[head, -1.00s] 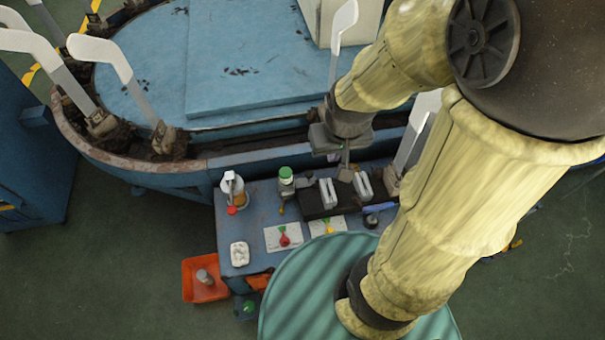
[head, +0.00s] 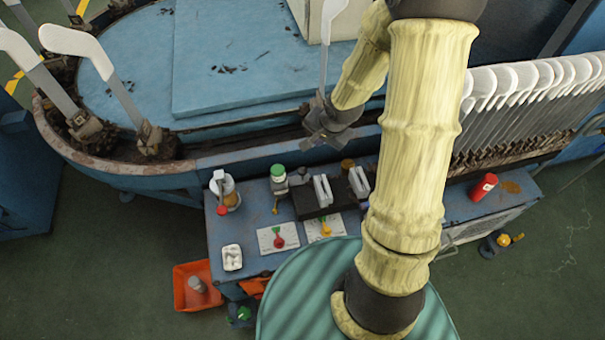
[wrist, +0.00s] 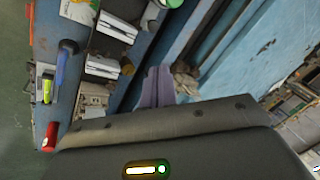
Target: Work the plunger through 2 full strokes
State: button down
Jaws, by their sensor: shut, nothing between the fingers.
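A white-topped pump bottle with amber contents (head: 226,192) stands upright at the left of the blue bench; its top looks like the plunger, though it is too small to be sure. A green-capped container (head: 278,178) stands to its right; a green round top shows at the upper edge of the wrist view (wrist: 151,16). My gripper (head: 314,139) is above the bench's back edge, right of both and touching neither. In the wrist view my gripper's fingers (wrist: 153,88) are together and empty.
A black block with pale upright plates (head: 310,205) stands near the green-capped container. Cards with a red knob (head: 278,240) and a yellow knob (head: 326,229) lie in front. The blue machine (head: 250,75) rises behind.

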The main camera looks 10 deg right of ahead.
jog(key=w+a+f+m+t+y+b, duration=0.1)
jog(key=w+f+m+t+y+b, duration=0.1)
jog(key=w+f+m+y+b, duration=0.2)
jog(key=w+f+m+y, duration=0.1)
jog(key=w+f+m, duration=0.2)
jog(key=f+m, duration=0.2)
notch_tip(320, 180, down, 3)
jog(key=shift+a+f+m+t, duration=0.1)
jog(key=shift+a+m+t, duration=0.2)
jog(key=shift+a+m, duration=0.1)
jog(key=shift+f, duration=0.15)
jog(key=b, duration=1)
send_over(305, 172)
notch_tip(305, 172, down, 6)
jog(key=shift+w+d+f, duration=0.1)
jog(key=shift+f, duration=1.2)
jog(key=shift+f, duration=0.2)
jog(key=shift+f, duration=0.2)
